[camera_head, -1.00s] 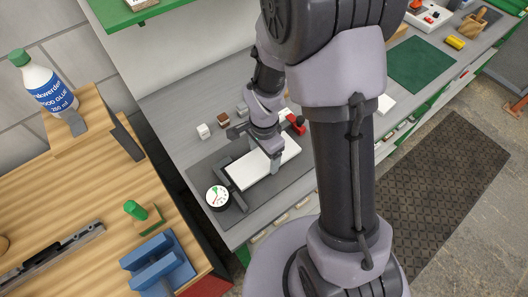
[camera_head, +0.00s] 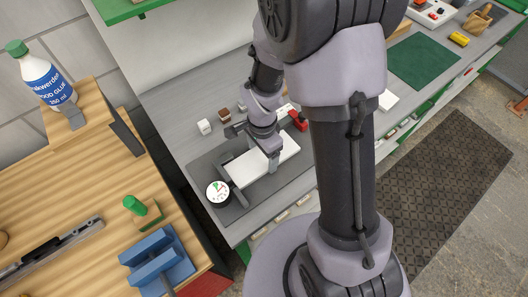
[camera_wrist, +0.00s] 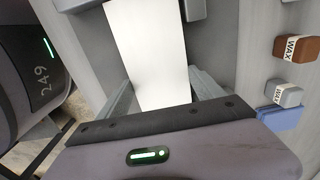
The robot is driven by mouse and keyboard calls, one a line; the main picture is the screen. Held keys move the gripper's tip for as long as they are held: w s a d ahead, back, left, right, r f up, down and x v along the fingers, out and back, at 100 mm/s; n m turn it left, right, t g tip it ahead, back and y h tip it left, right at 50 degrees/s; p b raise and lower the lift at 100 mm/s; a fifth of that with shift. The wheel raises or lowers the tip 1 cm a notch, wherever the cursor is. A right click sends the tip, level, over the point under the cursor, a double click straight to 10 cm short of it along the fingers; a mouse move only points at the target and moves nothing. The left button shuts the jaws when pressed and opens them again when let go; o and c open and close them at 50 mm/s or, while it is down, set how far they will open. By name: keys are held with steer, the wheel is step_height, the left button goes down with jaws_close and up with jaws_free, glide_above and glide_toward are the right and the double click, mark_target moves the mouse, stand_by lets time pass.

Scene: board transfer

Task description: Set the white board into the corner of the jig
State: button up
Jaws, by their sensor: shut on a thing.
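The white board (camera_head: 262,166) lies nearly level over the dark grey mat of the jig at the near end of the bench. The jig's dark fence (camera_head: 238,194) runs along the board's left end. Whether they touch, I cannot tell. My gripper (camera_head: 270,163) is shut on the board across its width. In the wrist view the board (camera_wrist: 147,45) runs between the two fingers of my gripper (camera_wrist: 165,92). Grey jig blocks (camera_wrist: 195,9) show beyond it. My gripper and wrist hide part of the board and the jig's back side.
A round dial gauge (camera_head: 218,191) stands at the jig's left end. Small blocks, one white (camera_head: 204,127) and one brown (camera_head: 224,114), sit behind the jig. A red clamp-like part (camera_head: 298,120) is right of my wrist. A green mat (camera_head: 424,62) lies farther right.

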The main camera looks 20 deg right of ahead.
steer(key=shift+w+a+b, duration=0.25)
steer(key=shift+w+b, duration=0.05)
stand_by(1.2)
steer(key=o, duration=1.6)
steer(key=shift+a+f, duration=0.1)
step_height(320, 180, up, 18)
steer(key=p, duration=0.5)
steer(key=shift+f+p, duration=0.25)
steer(key=shift+p, duration=0.05)
